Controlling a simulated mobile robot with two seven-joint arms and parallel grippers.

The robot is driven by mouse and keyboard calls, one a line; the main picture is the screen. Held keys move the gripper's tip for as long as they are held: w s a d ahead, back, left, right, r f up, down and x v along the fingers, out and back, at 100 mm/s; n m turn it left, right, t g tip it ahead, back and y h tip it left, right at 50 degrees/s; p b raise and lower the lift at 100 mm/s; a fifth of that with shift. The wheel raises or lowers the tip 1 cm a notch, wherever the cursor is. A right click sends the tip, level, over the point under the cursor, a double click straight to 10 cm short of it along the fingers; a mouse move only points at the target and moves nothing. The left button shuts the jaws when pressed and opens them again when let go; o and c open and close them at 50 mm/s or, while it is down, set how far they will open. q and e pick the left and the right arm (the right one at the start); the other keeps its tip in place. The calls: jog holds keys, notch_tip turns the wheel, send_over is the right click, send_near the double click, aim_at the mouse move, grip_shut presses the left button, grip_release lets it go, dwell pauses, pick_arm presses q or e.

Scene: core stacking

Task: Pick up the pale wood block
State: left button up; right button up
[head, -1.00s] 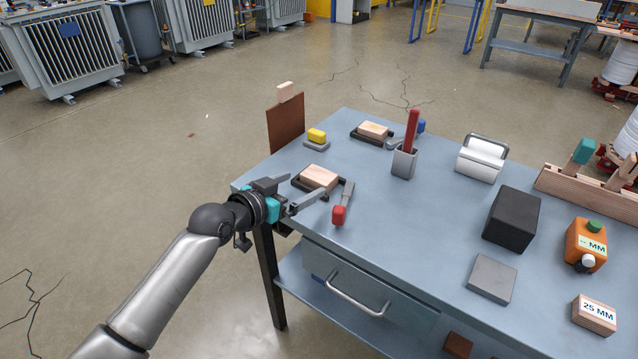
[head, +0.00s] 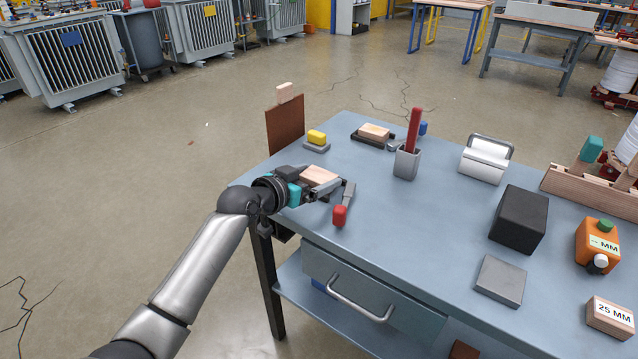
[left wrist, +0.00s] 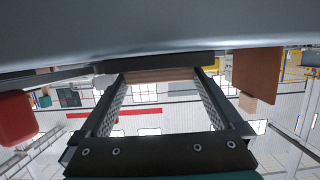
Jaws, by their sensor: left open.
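The pale wood block (head: 320,175) lies near the table's left end, in a dark holder with a red-handled clamp (head: 341,214). My left gripper (head: 313,183) is open at the block's near left side, its fingers low to the table and partly hiding the block and holder. In the left wrist view the fingers (left wrist: 160,82) stand apart, and the block's edge (left wrist: 160,76) shows between their far ends. I cannot tell whether a finger touches it. My right gripper is not in view.
A similar block (head: 374,131) sits in a holder further back. A yellow block (head: 317,137), a grey cup (head: 407,162) with a red bar, and a brown board (head: 285,129) stand nearby. A black box (head: 519,219) and grey plate (head: 501,280) lie right.

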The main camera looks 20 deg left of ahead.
pick_arm(q)
jog(key=c, duration=1)
jog(key=shift+c, duration=0.3)
jog(key=shift+r, duration=0.15)
